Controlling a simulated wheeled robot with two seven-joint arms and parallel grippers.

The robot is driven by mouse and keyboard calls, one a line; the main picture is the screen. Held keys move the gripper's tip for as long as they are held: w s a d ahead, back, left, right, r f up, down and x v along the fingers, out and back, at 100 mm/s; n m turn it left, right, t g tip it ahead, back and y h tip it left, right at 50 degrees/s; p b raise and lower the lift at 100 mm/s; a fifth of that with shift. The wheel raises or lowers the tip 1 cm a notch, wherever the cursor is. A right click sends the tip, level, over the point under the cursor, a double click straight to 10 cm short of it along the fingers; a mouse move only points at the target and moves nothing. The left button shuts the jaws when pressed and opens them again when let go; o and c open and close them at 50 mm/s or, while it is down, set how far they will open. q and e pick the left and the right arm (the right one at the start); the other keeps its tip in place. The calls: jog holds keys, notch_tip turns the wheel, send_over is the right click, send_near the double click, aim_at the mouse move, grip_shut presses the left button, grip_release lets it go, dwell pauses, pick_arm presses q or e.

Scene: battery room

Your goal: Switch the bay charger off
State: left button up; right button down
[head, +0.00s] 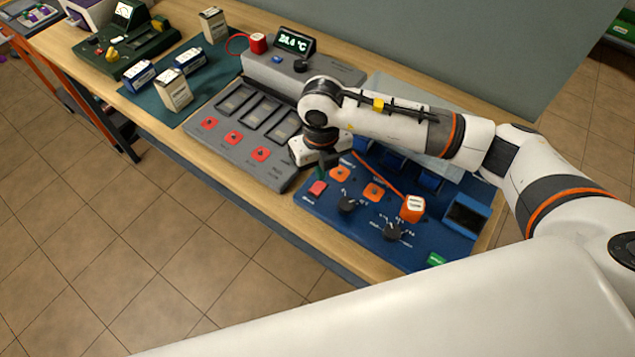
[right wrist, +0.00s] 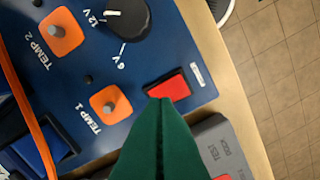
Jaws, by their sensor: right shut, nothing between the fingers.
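The blue charger panel (head: 325,208) lies at the front right of the bench. At its left front corner is a red switch (head: 317,187), which also shows in the right wrist view (right wrist: 168,88). I cannot read a label for it. My right gripper (head: 320,173) is over that corner, with its green fingers (right wrist: 160,102) shut and empty. In the right wrist view the fingertips overlap the near edge of the red switch; I cannot tell whether they touch it. A black knob (right wrist: 127,18) marked 12 V and 6 V sits beside it. My left gripper is out of view.
A grey test panel (head: 222,145) adjoins on the left. A second knob (head: 392,232) and a green piece (head: 436,259) are farther right. The bench's front edge is near.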

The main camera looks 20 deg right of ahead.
aim_at(320, 184)
notch_tip(320, 184, up, 4)
jog(key=shift+r+p, duration=0.2)
jog(key=shift+p, duration=0.9)
